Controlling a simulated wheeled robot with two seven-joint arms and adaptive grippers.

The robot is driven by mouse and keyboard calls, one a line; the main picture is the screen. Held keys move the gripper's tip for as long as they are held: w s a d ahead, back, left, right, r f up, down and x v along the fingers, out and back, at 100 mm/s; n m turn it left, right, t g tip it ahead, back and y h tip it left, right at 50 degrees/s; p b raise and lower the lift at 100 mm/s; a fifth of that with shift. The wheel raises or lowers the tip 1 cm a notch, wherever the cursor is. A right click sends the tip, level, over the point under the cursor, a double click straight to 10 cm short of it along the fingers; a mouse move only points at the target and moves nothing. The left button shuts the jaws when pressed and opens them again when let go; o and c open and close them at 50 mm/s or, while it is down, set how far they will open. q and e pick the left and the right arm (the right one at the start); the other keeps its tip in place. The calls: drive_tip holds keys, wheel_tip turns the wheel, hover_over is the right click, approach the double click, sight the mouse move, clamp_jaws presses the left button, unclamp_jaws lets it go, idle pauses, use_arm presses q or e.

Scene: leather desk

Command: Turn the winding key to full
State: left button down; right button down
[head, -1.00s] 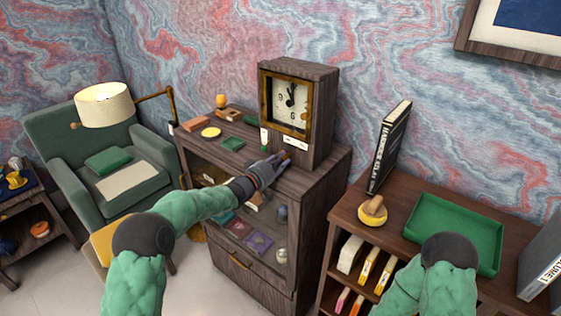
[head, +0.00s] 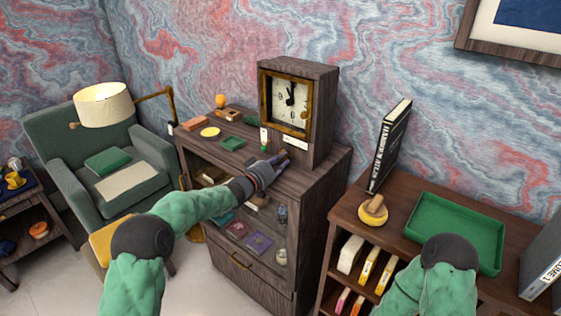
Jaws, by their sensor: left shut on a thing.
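The wooden clock (head: 313,110) stands on top of the dark cabinet, its brass-framed dial (head: 290,103) facing left and forward. My left gripper (head: 277,161) is at the lower front of the clock, just above the cabinet top. It is shut on the winding key, which the fingers hide almost wholly, so its angle cannot be read. A small upright white and green marker (head: 264,138) is at the clock's lower left front edge. A white label (head: 295,143) is below the dial. My right gripper is out of view; only part of that arm shows.
A black book (head: 389,147), a yellow ring-shaped object (head: 373,212) and a large green tray (head: 455,230) sit on the right shelf.

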use_arm(q)
drive_tip(key=c, duration=1.4)
unclamp_jaws()
drive_tip(key=shift+o, duration=0.2)
drive_tip(key=shift+s+a, duration=0.1)
drive_tip(key=v, duration=1.1)
drive_tip(key=shift+s+a, duration=0.2)
drive_tip(key=shift+s, duration=0.1)
